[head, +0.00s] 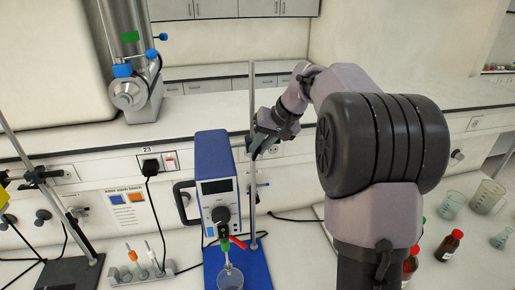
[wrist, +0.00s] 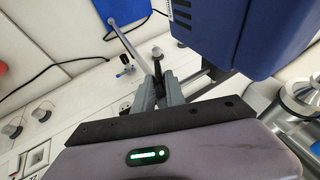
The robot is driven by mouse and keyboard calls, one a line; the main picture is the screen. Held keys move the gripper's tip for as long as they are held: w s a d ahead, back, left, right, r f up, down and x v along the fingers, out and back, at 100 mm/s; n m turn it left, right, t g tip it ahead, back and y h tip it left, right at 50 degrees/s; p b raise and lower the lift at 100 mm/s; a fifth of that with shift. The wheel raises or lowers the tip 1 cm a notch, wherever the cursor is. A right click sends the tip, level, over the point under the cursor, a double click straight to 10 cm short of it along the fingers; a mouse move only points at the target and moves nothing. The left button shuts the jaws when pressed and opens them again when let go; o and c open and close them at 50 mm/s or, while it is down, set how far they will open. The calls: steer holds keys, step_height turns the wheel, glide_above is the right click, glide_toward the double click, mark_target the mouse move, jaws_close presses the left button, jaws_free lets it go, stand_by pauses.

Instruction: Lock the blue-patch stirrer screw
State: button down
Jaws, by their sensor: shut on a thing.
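The blue overhead stirrer (head: 215,180) stands on the bench, clamped near an upright metal rod (head: 252,90). Its blue housing also shows in the wrist view (wrist: 250,35). My gripper (head: 258,150) is behind and right of the housing, close to the rod. In the wrist view my gripper (wrist: 157,82) is shut on a small dark screw knob (wrist: 157,54), whose end shows between the fingertips. The grey rod slants down to the fingers there. The knob is hidden in the head view. I cannot make out a blue patch on it.
A glass beaker (head: 231,277) stands under the stirrer on its blue base (head: 252,268). A rack with probes (head: 140,270) is to the left. Brown bottles (head: 449,245) and glass beakers (head: 487,197) stand at the right. A shelf edge runs behind.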

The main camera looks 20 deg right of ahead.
steer(key=f+m+t+y+b, duration=0.1)
steer(key=y+b, duration=0.2)
steer(key=b, duration=0.1)
steer(key=d+m+t+y+b, duration=0.1)
steer(key=t+y+b, duration=0.1)
steer(key=y+b, duration=0.2)
steer(key=f+m+t+y+b, duration=0.1)
steer(key=y+b, duration=0.3)
steer(key=b, duration=0.1)
steer(key=shift+s+d+f+b, duration=0.15)
steer(key=shift+d+f+b, duration=0.1)
steer(key=shift+f+b, duration=0.05)
steer(key=shift+r+m+t+y+b, duration=0.1)
steer(key=shift+m+t+y+b, duration=0.2)
steer(key=shift+t, duration=0.1)
steer(key=c, duration=1.4)
jaws_free()
